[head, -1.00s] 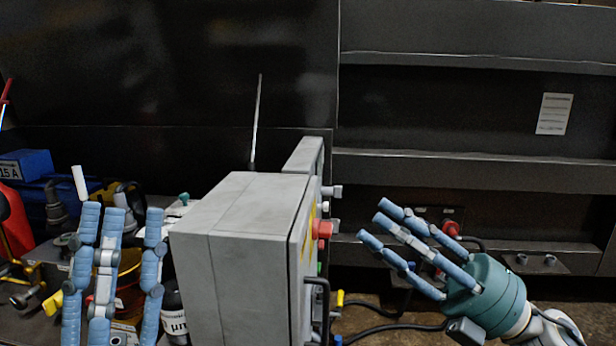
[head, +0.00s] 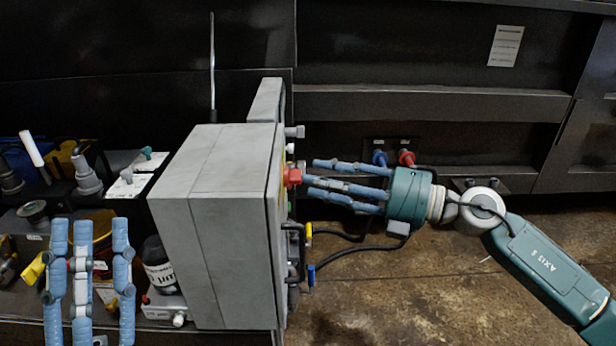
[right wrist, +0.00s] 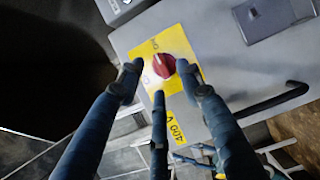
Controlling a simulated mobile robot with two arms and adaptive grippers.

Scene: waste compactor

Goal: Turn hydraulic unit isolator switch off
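The isolator switch is a red rotary knob (right wrist: 164,66) on a yellow label (right wrist: 188,39), on the front face of a grey cabinet (head: 205,225). In the head view the red knob (head: 292,177) sticks out from the cabinet's right side. My right gripper (head: 313,178) points left at the knob, with its blue fingers spread. In the right wrist view its fingertips (right wrist: 158,75) lie around the knob's sides and below it. Contact with the knob cannot be told. My left gripper (head: 90,225) is open and empty, fingers upward, at lower left.
A black handle (right wrist: 270,100) and cables stick out from the cabinet's front. Blue and red connectors (head: 406,158) sit on the dark machine wall behind. A cluttered bench with a dark bottle (head: 158,265) is left of the cabinet. Floor (head: 430,290) is open at right.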

